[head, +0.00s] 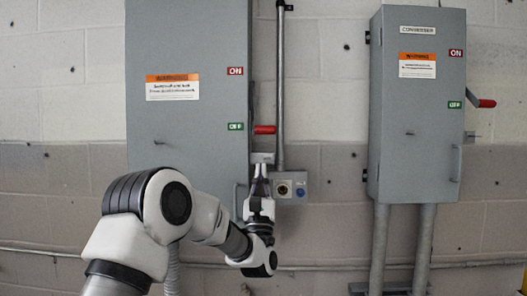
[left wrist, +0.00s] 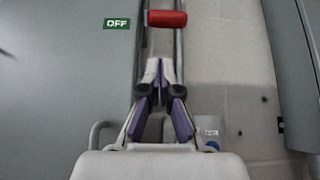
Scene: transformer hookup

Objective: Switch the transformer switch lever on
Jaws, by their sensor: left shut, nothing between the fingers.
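A large grey switch box (head: 190,60) hangs on the wall at left; no name label on it shows. Its lever has a red handle (head: 264,129) at the right side, level with the green OFF sign (head: 236,127) and below the red ON sign (head: 235,71). My left gripper (head: 261,168) is shut and empty, just below the red handle, fingers pointing up. In the left wrist view, the red handle (left wrist: 166,18) lies beyond my left fingertips (left wrist: 159,68), with a visible gap in the picture. My right gripper is not in view.
A second grey box (head: 416,150) with a name label and its own red-handled lever (head: 486,103) hangs at right. A vertical conduit (head: 281,80) runs close to the left lever down to a small outlet box (head: 291,186).

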